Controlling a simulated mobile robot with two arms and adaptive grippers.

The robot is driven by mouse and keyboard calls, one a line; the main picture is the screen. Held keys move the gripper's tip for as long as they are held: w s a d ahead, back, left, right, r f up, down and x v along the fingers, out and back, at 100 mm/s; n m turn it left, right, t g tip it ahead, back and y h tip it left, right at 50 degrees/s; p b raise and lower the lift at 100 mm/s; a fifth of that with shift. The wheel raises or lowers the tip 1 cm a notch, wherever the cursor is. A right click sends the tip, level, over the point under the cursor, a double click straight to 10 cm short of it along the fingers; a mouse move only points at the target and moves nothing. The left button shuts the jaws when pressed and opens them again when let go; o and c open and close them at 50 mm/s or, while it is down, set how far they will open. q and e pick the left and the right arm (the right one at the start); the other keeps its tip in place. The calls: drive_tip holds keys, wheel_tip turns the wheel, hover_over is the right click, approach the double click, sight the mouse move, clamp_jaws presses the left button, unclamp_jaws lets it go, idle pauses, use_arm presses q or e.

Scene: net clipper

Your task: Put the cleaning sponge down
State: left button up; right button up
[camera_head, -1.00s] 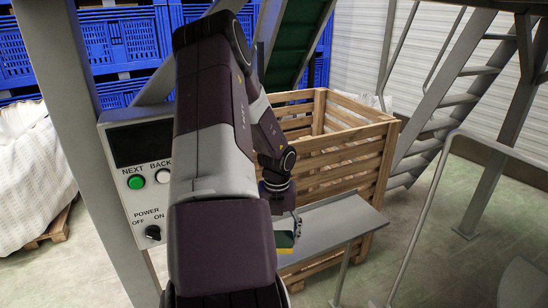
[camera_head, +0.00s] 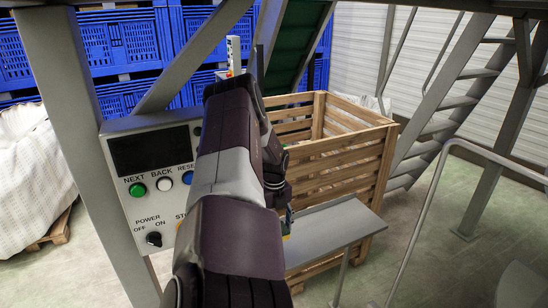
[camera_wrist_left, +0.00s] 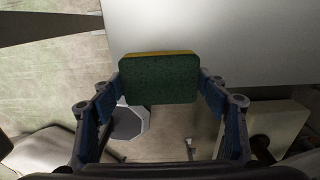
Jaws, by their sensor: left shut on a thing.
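The cleaning sponge (camera_wrist_left: 160,80) is green with a yellow edge. In the left wrist view it sits between the two fingers of my left gripper (camera_wrist_left: 160,84), which is shut on it. Behind it in that view is the plain grey metal shelf (camera_wrist_left: 230,35). I cannot tell whether the sponge touches the shelf. My right gripper is not in view.
A control panel (camera_head: 150,205) with buttons stands left of my arm. A slatted wooden crate (camera_head: 350,165) stands behind the shelf. A metal handrail (camera_head: 425,205) and stairs (camera_head: 440,125) are at the right. The visible shelf top is bare.

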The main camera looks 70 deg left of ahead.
use_arm(q)
wheel_tip(320, 180, down, 5)
drive_tip(key=shift+r+b, duration=0.1)
drive_tip(key=shift+b, duration=0.5)
wheel_tip(320, 180, down, 3)
drive_tip(key=shift+s+f+b, duration=0.1)
drive_tip(key=shift+f+b, duration=0.05)
drive_tip(key=shift+b, duration=0.6)
drive_tip(key=shift+f, duration=0.3)
drive_tip(key=shift+r, duration=0.1)
drive_tip(key=shift+d, duration=0.1)
drive_tip(key=o, duration=0.7)
drive_tip(key=shift+o, duration=0.2)
